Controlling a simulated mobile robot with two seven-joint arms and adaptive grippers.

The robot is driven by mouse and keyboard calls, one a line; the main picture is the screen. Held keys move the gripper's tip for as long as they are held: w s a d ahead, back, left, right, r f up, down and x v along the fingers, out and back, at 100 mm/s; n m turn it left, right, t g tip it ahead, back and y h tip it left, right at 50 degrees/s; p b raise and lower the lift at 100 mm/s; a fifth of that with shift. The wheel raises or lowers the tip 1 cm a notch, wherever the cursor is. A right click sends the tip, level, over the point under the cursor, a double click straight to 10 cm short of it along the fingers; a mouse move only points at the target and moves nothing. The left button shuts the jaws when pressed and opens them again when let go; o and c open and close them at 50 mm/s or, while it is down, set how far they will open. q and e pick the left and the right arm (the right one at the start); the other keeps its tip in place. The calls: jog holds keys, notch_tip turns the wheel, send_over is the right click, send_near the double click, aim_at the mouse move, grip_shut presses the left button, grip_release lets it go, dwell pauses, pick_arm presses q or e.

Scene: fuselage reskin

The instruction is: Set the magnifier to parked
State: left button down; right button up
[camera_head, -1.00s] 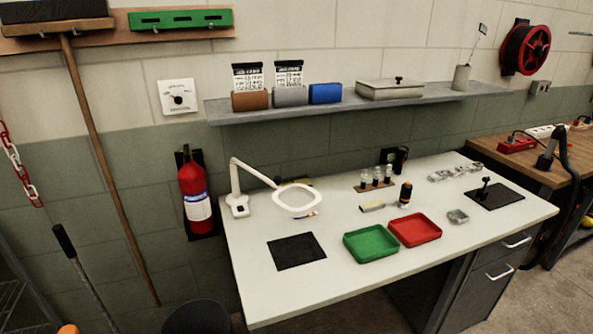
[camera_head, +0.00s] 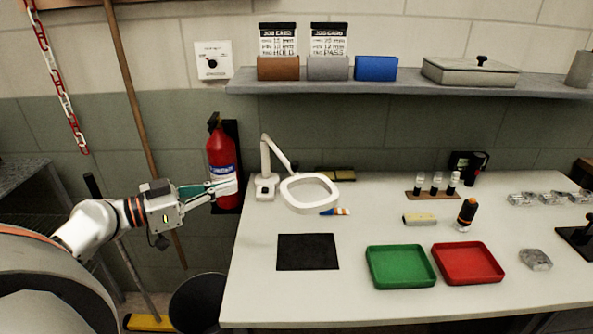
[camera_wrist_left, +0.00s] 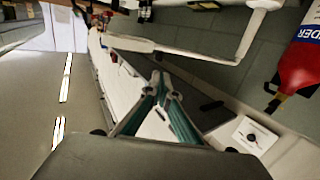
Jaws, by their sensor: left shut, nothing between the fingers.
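The white magnifier (camera_head: 309,192) stands at the back left of the white bench. Its base and post (camera_head: 266,172) are at the left, and a jointed arm leads to the ring lens, which hangs low over the bench top on the right. My left gripper (camera_head: 225,188) is shut and empty, left of the magnifier's base and apart from it, in front of the fire extinguisher. In the left wrist view the shut fingertips (camera_wrist_left: 160,82) show, with the white magnifier arm (camera_wrist_left: 175,49) beyond them. My right gripper is not in view.
A red fire extinguisher (camera_head: 221,155) hangs on the wall behind my left gripper. A black mat (camera_head: 307,252), a green tray (camera_head: 400,267) and a red tray (camera_head: 468,263) lie on the bench. A shelf (camera_head: 400,90) runs above. A brush (camera_head: 336,212) lies near the lens.

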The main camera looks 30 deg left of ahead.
pick_arm(q)
jog(key=p, duration=0.4)
send_near(292, 167)
jog(key=x, duration=0.5)
jog(key=shift+p+x, duration=0.55)
jog(key=shift+x, duration=0.35)
jog(key=shift+w+a, duration=0.1)
jog(key=shift+w, duration=0.05)
